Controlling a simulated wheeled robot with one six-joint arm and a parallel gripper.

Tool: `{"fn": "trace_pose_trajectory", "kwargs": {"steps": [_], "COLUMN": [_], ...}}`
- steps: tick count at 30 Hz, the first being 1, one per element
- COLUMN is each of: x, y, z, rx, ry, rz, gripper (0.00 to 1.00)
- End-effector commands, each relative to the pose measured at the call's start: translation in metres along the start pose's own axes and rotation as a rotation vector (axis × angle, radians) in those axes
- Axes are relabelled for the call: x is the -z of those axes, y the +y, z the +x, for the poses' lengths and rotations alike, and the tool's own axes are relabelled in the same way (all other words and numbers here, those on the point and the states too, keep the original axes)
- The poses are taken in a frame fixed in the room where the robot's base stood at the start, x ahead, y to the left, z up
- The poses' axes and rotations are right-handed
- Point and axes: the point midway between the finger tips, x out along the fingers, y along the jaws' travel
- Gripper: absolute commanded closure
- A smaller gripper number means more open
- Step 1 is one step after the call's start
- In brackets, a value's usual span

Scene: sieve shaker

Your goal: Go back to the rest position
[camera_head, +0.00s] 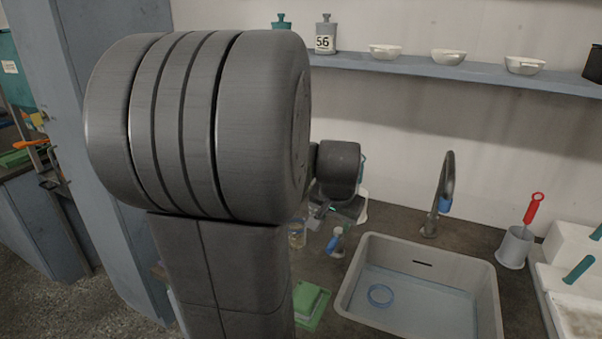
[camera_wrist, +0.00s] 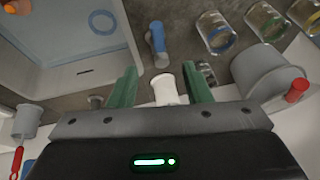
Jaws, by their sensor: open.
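My gripper (camera_wrist: 160,90) shows in the wrist view as two green fingers held apart. A small white object (camera_wrist: 166,90) shows between the fingers in the picture; I cannot tell how far beyond them it lies. In the head view my dark grey arm fills the left and middle, and its wrist part (camera_head: 338,168) hangs above the counter left of the sink. The fingers are mostly hidden there.
A sink (camera_head: 420,318) with a blue ring (camera_head: 380,295) is set into the dark counter. A tap (camera_head: 443,190) stands behind it. A grey cup (camera_head: 514,247) holds a red-handled tool (camera_head: 533,207). A shelf (camera_head: 430,68) carries bowls. Glass jars (camera_wrist: 215,32) stand near a blue-capped bottle (camera_wrist: 158,42).

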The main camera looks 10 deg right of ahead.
Motion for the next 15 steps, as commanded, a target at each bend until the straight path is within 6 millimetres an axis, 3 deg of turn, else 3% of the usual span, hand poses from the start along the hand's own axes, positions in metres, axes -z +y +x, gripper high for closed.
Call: {"fn": "trace_pose_trajectory", "kwargs": {"steps": [15], "x": [-0.001], "y": [0.001], "z": [0.091], "rx": [-0.002], "ry": [-0.004], "rz": [0.000], "gripper": [0.55]}}
